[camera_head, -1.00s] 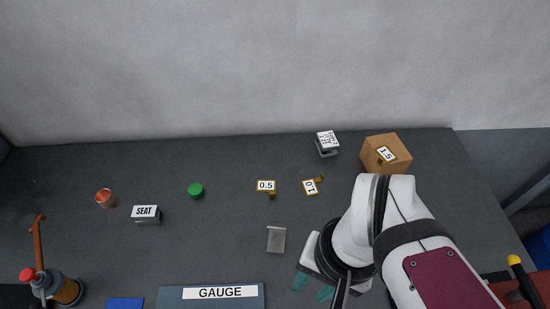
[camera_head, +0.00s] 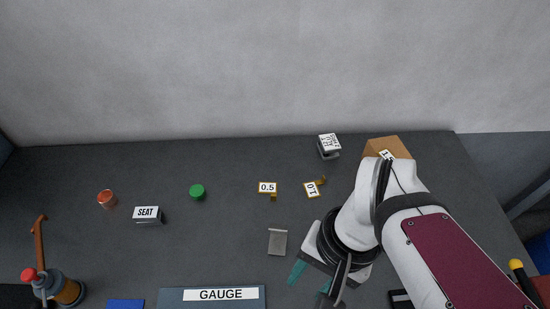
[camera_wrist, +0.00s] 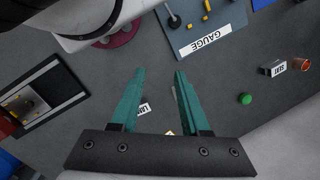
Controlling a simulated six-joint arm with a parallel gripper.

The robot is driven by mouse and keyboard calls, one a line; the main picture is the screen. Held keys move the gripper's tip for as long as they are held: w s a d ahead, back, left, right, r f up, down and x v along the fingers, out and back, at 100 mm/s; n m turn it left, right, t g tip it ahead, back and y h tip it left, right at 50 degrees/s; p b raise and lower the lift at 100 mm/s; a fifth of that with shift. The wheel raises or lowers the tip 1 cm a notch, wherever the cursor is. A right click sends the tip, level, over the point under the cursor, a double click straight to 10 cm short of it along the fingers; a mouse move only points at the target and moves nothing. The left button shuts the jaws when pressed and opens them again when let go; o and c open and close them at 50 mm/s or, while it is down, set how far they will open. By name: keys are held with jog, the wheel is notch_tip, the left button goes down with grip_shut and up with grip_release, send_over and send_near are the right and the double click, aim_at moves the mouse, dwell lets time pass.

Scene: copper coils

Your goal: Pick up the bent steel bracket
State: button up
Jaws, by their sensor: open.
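The bent steel bracket (camera_head: 278,241) is a small grey plate with a raised lip at its far edge. It lies on the dark bench in the middle of the head view. My gripper (camera_head: 311,279) is to the right of it and nearer the front edge, apart from it, with teal fingers spread and nothing between them. In the wrist view my gripper (camera_wrist: 160,72) also shows open. There, a thin pale sliver beside the right finger may be the bracket, mostly hidden by that finger; I cannot tell.
The blue-grey GAUGE board (camera_head: 170,299) is at the front. Brass pieces labelled 0.5 (camera_head: 267,188) and 1.0 (camera_head: 314,188) lie behind the bracket. A green disc (camera_head: 197,191), SEAT block (camera_head: 148,215) and copper coil (camera_head: 107,199) are left. A cardboard box (camera_head: 380,143) stands behind my arm.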

aim_at(268, 234)
jog(key=w+d+f+m+t+y, duration=0.1)
jog(key=w+d+f+m+y, duration=0.1)
jog(key=w+f+m+y, duration=0.1)
jog(key=w+d+f+m+t+y, duration=0.1)
jog(key=w+d+f+m+y, duration=0.2)
jog(key=w+f+m, duration=0.3)
jog(key=w+d+f+m+y, duration=0.3)
jog(key=w+f+m+y, duration=0.1)
jog(key=w+f, duration=0.3)
jog(key=shift+w+d+m+t+y, duration=0.2)
jog(key=shift+m+t+y, duration=0.1)
jog(key=shift+t+y, duration=0.1)
jog(key=x, duration=1.5)
jog(key=shift+w+a, duration=0.3)
jog(key=shift+a, duration=0.15)
jog(key=shift+r, duration=0.1)
grip_shut()
